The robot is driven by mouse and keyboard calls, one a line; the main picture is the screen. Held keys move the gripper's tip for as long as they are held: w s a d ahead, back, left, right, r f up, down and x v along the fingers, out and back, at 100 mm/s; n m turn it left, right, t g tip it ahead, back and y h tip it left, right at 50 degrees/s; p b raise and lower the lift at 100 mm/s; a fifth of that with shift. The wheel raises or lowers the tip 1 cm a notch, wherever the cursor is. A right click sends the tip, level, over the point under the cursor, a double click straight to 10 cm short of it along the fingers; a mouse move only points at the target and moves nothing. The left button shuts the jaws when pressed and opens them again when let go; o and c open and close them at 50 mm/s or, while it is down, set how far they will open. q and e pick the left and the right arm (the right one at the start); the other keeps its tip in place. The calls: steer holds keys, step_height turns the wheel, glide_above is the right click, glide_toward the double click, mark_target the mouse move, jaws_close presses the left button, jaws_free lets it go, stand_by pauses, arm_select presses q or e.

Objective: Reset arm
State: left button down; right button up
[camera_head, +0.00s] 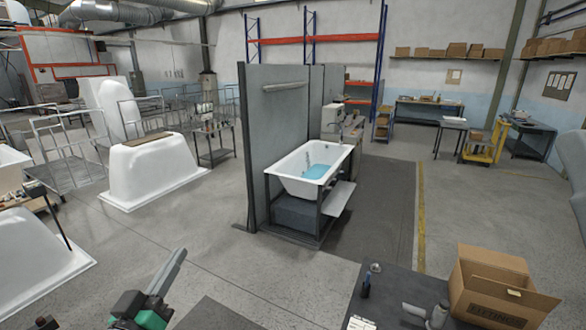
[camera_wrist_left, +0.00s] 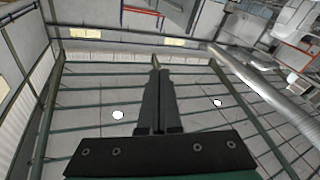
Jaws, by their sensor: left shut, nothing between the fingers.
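My left gripper (camera_head: 178,256) comes in at the bottom left of the head view and points up and to the right. Its dark fingers also show in the left wrist view (camera_wrist_left: 158,75), pressed together and empty, aimed up toward the ceiling. The gripper is in the air, apart from any object. My right gripper is in neither view.
A dark table (camera_head: 386,290) at the bottom right carries an open cardboard box (camera_head: 492,290) and small fittings. A white bathtub (camera_head: 312,170) stands on a frame beside a grey partition (camera_head: 282,120). Upturned white tub shells (camera_head: 155,172) stand at left. Open grey floor lies between.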

arm_select(q)
steer(key=s+d+r+m+t+h+p, duration=0.15)
steer(key=s+d+r, duration=0.25)
steer(key=r, duration=0.7)
steer(key=s+d+r+m+t+h+p, duration=0.1)
steer(key=s+d+r+m+t, duration=0.2)
steer(key=r, duration=0.8)
steer(key=s+a+r+t+y, duration=0.1)
steer(key=s+r+t, duration=0.1)
steer(key=s+r, duration=0.3)
steer(key=s+r+t+y, duration=0.15)
steer(key=s+r, duration=0.25)
steer(key=s, duration=0.4)
step_height(320, 180, down, 12)
steer(key=h+b, duration=0.1)
steer(key=b, duration=1)
steer(key=shift+w+b, duration=0.3)
steer(key=shift+w, duration=0.15)
steer(key=shift+n, duration=0.25)
